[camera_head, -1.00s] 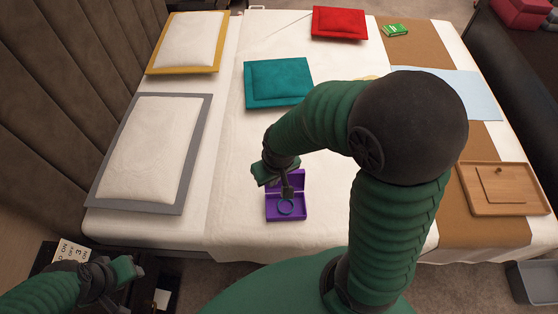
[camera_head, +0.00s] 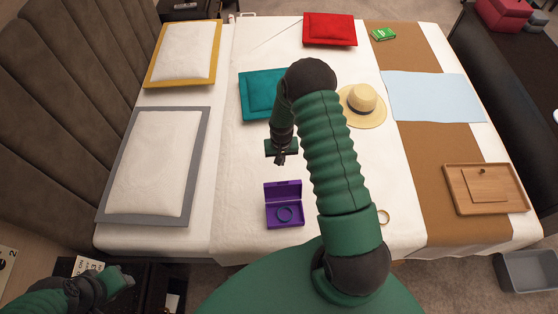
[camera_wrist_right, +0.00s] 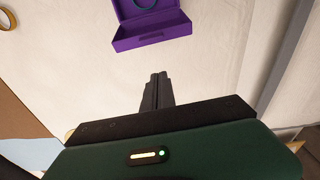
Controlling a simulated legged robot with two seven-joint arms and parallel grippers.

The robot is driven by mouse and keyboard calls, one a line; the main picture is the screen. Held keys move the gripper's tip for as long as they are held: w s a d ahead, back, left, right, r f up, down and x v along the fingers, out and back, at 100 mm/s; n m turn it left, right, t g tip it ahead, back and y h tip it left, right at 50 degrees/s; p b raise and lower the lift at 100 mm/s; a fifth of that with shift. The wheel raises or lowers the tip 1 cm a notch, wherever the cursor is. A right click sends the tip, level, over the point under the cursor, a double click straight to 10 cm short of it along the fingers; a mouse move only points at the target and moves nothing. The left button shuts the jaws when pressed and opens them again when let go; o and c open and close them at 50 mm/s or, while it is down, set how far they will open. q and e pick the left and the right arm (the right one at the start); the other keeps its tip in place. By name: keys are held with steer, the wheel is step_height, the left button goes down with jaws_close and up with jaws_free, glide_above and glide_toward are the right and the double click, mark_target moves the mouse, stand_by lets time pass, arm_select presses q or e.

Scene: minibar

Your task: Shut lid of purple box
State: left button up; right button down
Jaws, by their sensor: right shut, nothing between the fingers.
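The purple box (camera_head: 285,222) sits on the white bed near its front edge, with its lid (camera_head: 283,190) standing open on the far side. A dark blue ring (camera_head: 284,214) lies inside it. My right gripper (camera_head: 280,160) is above the bed just beyond the lid, apart from it, with its fingers together and empty. In the right wrist view the box (camera_wrist_right: 150,28) is at the top, ahead of the shut fingertips (camera_wrist_right: 159,75). My left gripper (camera_head: 122,276) is low at the left, off the bed; its fingers are too small to judge.
A straw hat (camera_head: 363,103), a teal cushion (camera_head: 258,95) and a gold ring (camera_head: 383,216) lie near my right arm. A wooden tray (camera_head: 488,205) is at the right. White bed surface is clear left of the box.

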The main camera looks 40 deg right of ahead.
step_height(320, 180, down, 8)
steer(key=s+a+r+p, duration=0.1)
steer(key=s+a+p, duration=0.1)
steer(key=shift+s+a+r, duration=0.1)
steer(key=shift+s+r, duration=0.2)
steer(key=shift+r, duration=0.1)
